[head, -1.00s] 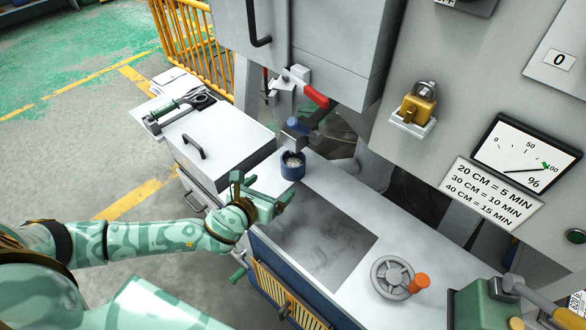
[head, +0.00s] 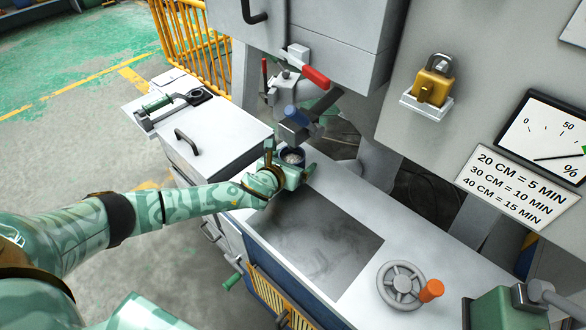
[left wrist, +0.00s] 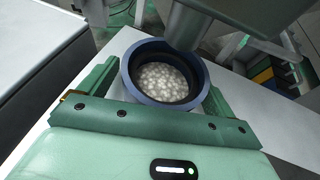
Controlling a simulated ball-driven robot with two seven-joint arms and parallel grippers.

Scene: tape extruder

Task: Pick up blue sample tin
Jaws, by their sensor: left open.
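The blue sample tin (head: 292,156) stands upright on the white machine bench, below a nozzle (head: 294,127). In the left wrist view the tin (left wrist: 136,55) is round and open at the top, with pale pellets inside. My left gripper (head: 290,166) is at the near side of the tin and hides its lower part in the head view. In the left wrist view its open green fingers (left wrist: 158,88) lie on either side of the tin, with a gap at the left. I cannot tell whether a finger touches it. My right gripper is not in view.
A grey nozzle (left wrist: 186,25) hangs right over the tin's far rim. A red-handled valve (head: 315,77) is above it. A recessed grey panel (head: 318,243) and a handwheel (head: 401,284) lie nearer on the bench. A white cabinet (head: 221,131) stands to the left.

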